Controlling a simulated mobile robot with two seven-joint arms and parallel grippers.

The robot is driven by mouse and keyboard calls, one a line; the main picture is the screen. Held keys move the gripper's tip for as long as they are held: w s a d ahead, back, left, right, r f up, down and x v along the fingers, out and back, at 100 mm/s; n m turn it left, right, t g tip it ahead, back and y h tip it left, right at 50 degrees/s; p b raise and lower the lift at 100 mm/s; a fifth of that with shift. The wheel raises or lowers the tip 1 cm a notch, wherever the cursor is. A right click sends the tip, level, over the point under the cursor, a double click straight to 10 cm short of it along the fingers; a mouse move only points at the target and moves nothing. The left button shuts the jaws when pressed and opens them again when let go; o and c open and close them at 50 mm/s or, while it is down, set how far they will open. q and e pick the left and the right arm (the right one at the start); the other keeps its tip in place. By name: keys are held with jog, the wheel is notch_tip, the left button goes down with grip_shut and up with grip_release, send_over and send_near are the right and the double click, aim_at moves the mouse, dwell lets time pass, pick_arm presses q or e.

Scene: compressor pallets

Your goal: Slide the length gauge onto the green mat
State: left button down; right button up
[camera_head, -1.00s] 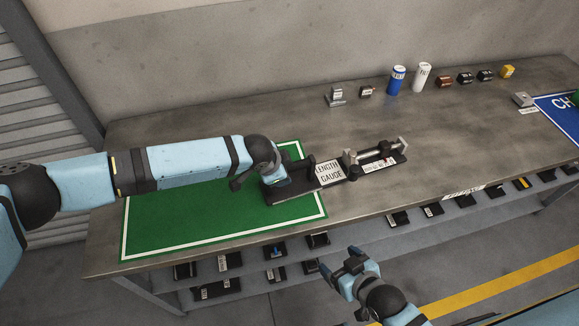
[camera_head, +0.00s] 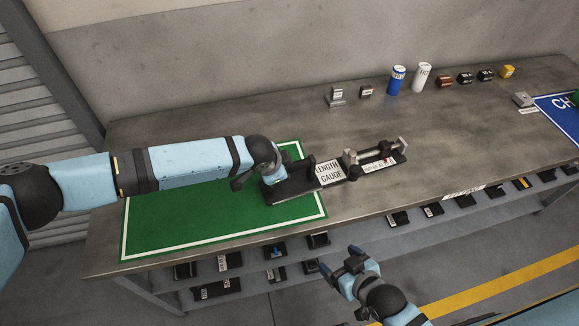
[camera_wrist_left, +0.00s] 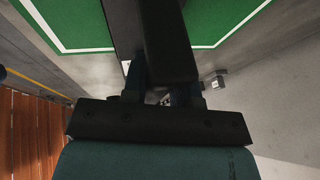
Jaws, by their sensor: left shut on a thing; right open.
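The length gauge (camera_head: 328,172) is a long black bar-like fixture with a white "LENGTH GAUGE" label and grey metal blocks towards its right end. In the head view its left end lies over the right edge of the green mat (camera_head: 170,228), and the rest is on the bare table. My left gripper (camera_head: 272,180) is shut on the gauge's left end; the arm partly hides its fingers. In the left wrist view a dark bar (camera_wrist_left: 165,45) runs out past the fingers over the green mat. My right gripper (camera_head: 342,268) is open and empty, in front of the table edge.
The table (camera_head: 440,130) is clear around the gauge. A blue can (camera_head: 397,80), a white can (camera_head: 422,77) and several small blocks stand along the back. A blue mat (camera_head: 562,112) lies far right. Several dark parts sit on a lower shelf (camera_head: 350,238).

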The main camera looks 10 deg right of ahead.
pick_arm(q)
jog(key=shift+a+r+p, duration=0.1)
jog(key=shift+a+p, duration=0.4)
jog(key=shift+a, duration=0.1)
jog(key=a+p, duration=0.2)
jog(key=a, duration=0.3)
jog(key=shift+a, duration=0.1)
jog(key=a+p, duration=0.2)
jog(key=a, duration=0.2)
jog(key=shift+a, duration=0.1)
jog(key=a+p, duration=0.2)
jog(key=a, duration=0.4)
jog(key=shift+s, duration=0.1)
jog(key=a, duration=0.1)
jog(key=a+p, duration=0.1)
jog(key=a, duration=0.2)
jog(key=shift+a+f, duration=0.1)
jog(key=shift+f, duration=0.15)
jog(key=shift+s+a+f+p, duration=0.1)
jog(key=shift+a+p, duration=0.4)
jog(key=shift+a, duration=2.25)
